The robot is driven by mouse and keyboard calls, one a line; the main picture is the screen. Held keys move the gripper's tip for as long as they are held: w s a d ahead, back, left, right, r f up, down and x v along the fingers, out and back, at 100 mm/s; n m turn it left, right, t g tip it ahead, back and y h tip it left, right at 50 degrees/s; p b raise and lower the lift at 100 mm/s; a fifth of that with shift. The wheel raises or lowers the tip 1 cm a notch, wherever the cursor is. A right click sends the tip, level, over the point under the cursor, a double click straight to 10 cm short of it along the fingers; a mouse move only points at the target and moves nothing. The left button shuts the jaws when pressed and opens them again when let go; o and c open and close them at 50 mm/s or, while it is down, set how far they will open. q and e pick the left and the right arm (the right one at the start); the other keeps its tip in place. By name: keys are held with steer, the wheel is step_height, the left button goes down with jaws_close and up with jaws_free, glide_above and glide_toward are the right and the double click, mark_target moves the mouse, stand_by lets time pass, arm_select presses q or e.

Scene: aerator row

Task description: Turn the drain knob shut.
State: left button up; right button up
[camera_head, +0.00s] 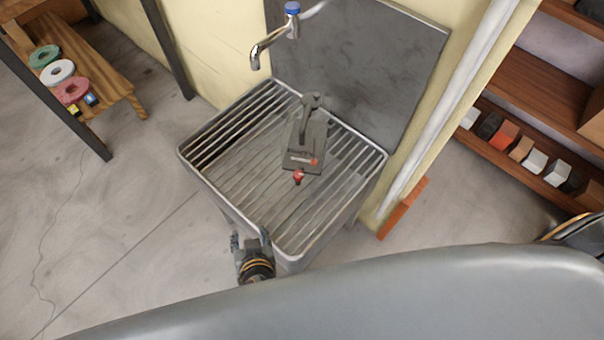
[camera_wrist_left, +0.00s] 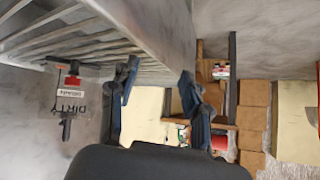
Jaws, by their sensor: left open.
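A small red knob (camera_head: 298,177) shows in the head view at the near end of a dark grey unit (camera_head: 305,142) on the slatted sink. The unit carries a pale label with a red mark and a lever-like part at its far end. In the left wrist view the unit (camera_wrist_left: 70,108) shows at the left with the word "DIRTY", a white label and a red part (camera_wrist_left: 73,80). My left gripper (camera_head: 250,238) is open and empty by the sink's near-left edge, apart from the knob. Its two fingers (camera_wrist_left: 159,72) stand apart in the wrist view. My right gripper is not visible.
The metal sink (camera_head: 212,192) has raised rims and a backplate (camera_head: 370,70). A blue-topped tap (camera_head: 270,43) hangs over its far left. A wooden bench with coloured rings (camera_head: 62,71) stands left, shelves (camera_head: 535,85) right. The floor (camera_head: 120,220) left of the sink is clear.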

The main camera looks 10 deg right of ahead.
mark_target(298, 177)
arm_select(q)
steer(key=s+d+r+m+t+h, duration=0.1)
steer(key=d+r+t+h, duration=0.4)
steer(key=d, duration=0.7)
steer(key=shift+g+y, duration=0.7)
steer(key=x, duration=0.8)
steer(key=p+x, duration=0.1)
steer(key=x, duration=0.4)
steer(key=shift+w+d+r, duration=0.1)
steer(key=shift+r, duration=0.25)
jaws_close()
